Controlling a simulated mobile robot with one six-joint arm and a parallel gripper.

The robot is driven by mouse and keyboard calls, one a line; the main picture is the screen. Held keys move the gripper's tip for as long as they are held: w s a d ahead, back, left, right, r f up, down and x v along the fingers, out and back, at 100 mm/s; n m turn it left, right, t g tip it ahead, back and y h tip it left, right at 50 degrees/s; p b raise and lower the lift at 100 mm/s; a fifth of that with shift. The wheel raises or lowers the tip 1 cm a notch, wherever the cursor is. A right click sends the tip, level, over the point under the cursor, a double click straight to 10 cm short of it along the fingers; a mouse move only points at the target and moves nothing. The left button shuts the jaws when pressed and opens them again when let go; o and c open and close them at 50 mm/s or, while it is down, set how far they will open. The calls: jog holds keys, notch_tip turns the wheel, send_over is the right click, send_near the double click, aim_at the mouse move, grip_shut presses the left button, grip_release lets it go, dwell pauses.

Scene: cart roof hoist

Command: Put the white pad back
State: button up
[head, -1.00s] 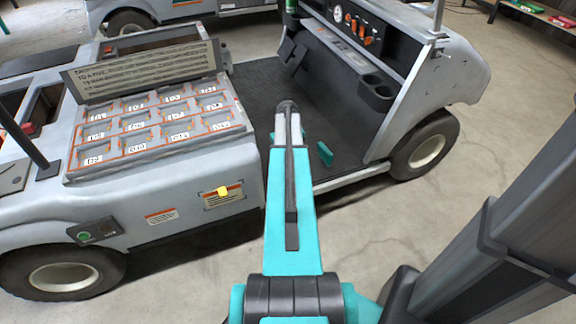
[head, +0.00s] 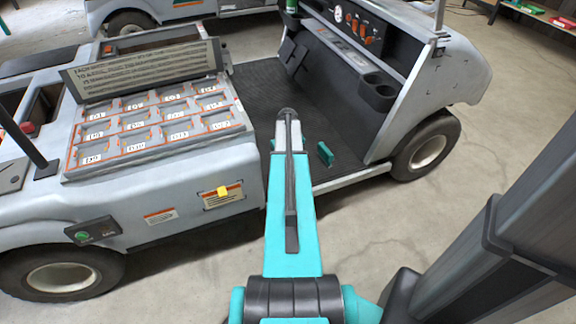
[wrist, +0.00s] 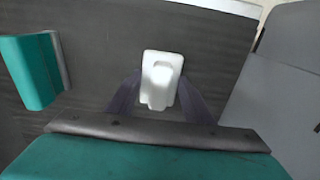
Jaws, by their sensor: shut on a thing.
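The white pad (wrist: 162,78) is in the wrist view, between the two dark fingers of my gripper (wrist: 160,98), which is shut on it. The pad has a raised or recessed shape in its middle. Behind it is the cart's dark ribbed floor (head: 258,90); I cannot tell the gap between them. In the head view my arm reaches toward that floor and hides my gripper and the pad. A tray of labelled compartments (head: 158,123) lies on the cart's grey body, left of my arm.
A teal block (head: 325,153) is on the cart floor, right of my arm; a teal block also shows in the wrist view (wrist: 30,72). A sign board (head: 140,70) stands behind the tray. The grey dashboard with cup holders (head: 372,88) rises on the right.

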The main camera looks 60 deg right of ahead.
jog(key=o, duration=0.9)
jog(key=shift+o, duration=0.2)
notch_tip(320, 180, up, 12)
jog(key=p, duration=0.2)
jog(key=shift+p, duration=0.4)
jog(key=shift+s, duration=0.1)
